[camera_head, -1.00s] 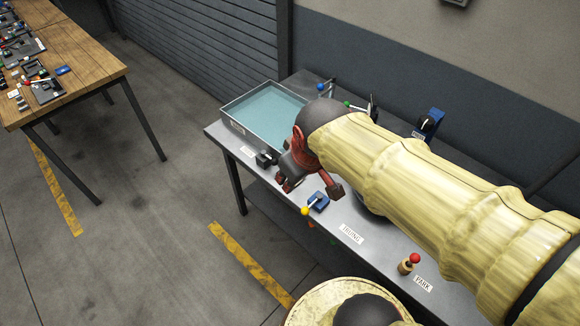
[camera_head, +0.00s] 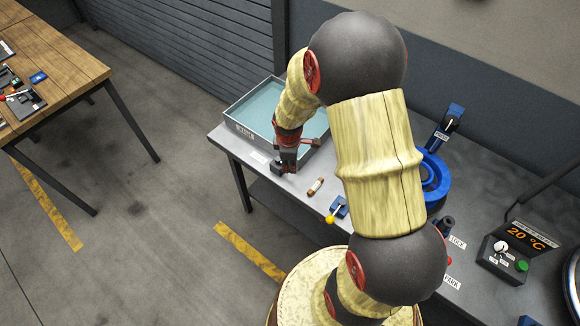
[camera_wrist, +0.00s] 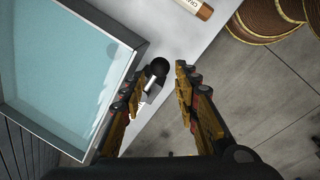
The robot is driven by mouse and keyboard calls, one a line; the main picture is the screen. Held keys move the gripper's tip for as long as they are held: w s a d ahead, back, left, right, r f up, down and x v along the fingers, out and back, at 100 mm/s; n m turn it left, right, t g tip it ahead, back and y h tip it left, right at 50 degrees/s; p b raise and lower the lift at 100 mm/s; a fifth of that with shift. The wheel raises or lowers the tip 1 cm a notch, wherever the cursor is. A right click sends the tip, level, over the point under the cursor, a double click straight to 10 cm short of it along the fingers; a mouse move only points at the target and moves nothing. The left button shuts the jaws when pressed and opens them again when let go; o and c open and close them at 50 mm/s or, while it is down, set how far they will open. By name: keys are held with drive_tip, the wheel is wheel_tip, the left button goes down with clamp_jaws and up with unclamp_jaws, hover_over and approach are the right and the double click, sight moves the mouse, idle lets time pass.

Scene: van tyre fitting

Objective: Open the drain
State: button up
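A water tank (camera_head: 240,128) with a grey rim stands at the back left of the bench; its rim (camera_wrist: 128,32) is at the left in the wrist view. Beside the tank's near corner is a small drain valve (camera_head: 277,168), partly hidden by my gripper in the head view. In the wrist view it shows as a black ball knob (camera_wrist: 160,66) on a grey metal block. My gripper (camera_wrist: 159,74) is open, pointing down over the valve. The knob lies between its fingertips, closer to the left one. Contact cannot be told.
A brown tube (camera_head: 316,187) and a blue yellow-knobbed switch (camera_head: 338,208) are on the grey bench, right of my gripper. A blue ring (camera_head: 438,182) and a temperature box (camera_head: 505,255) are farther right. A wooden table (camera_head: 50,60) stands left across open floor.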

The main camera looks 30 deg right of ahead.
drive_tip(key=shift+w+d+f+b, duration=0.15)
drive_tip(key=shift+f+b, duration=0.05)
drive_tip(key=shift+f, duration=0.8)
drive_tip(key=shift+w+d+f+b, duration=0.1)
drive_tip(key=shift+w+f+b, duration=0.05)
drive_tip(key=shift+f, duration=0.85)
drive_tip(key=c, duration=0.8)
clamp_jaws()
